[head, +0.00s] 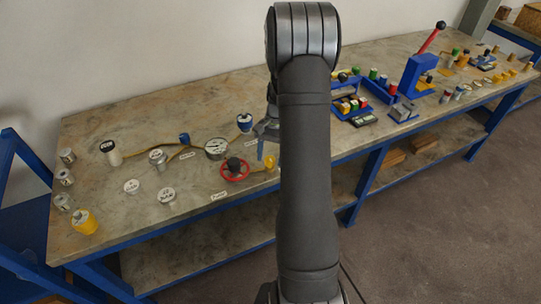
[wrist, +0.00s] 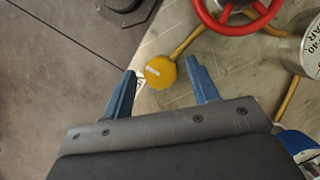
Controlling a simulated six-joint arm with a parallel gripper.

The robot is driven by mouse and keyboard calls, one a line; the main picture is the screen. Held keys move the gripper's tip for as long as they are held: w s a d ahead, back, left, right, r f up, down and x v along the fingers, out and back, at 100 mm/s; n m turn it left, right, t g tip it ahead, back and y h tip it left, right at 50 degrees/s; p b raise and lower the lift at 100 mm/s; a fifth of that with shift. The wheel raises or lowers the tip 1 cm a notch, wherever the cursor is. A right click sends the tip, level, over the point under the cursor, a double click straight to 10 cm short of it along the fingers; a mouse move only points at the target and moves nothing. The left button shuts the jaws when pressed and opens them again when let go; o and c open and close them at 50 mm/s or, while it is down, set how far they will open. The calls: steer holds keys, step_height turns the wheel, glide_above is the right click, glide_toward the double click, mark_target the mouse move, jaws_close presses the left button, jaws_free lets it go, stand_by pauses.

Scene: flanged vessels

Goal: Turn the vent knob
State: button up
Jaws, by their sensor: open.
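The yellow knob (wrist: 160,72) has a white line on its top and sits by the bench edge in the wrist view. In the head view a yellow piece (head: 269,161), likely this knob, shows partly behind my arm. My gripper (wrist: 161,68) has its two blue fingers spread apart, with the knob between their tips in the picture. No finger visibly touches the knob, and its height relative to the fingers is hard to tell. In the head view my gripper (head: 267,148) is largely hidden by my arm.
A red handwheel (wrist: 238,10) stands close beside the knob, also in the head view (head: 235,170). A round gauge (head: 216,147) sits behind it. Yellow pipes join these parts. Several vessels stand at the left, and a blue press (head: 418,75) stands farther right.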

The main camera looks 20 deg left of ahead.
steer(key=shift+f, duration=0.1)
steer(key=c, duration=1)
steer(key=shift+m, duration=0.4)
steer(key=m+y, duration=0.1)
steer(key=m, duration=0.2)
steer(key=shift+d+m+y, duration=0.15)
steer(key=shift+m+y, duration=0.25)
steer(key=m+t+y, duration=0.1)
steer(key=m, duration=0.3)
steer(key=shift+s+d+m, duration=0.1)
steer(key=shift+m, duration=0.2)
steer(key=m+t+y, duration=0.1)
steer(key=m, duration=0.3)
steer(key=shift+s+t, duration=0.1)
steer(key=shift+t, duration=0.3)
steer(key=m, duration=0.2)
steer(key=m+t, duration=0.1)
steer(key=m, duration=0.1)
steer(key=shift+s+m+t+y, duration=0.1)
steer(key=shift+m+t+y, duration=0.2)
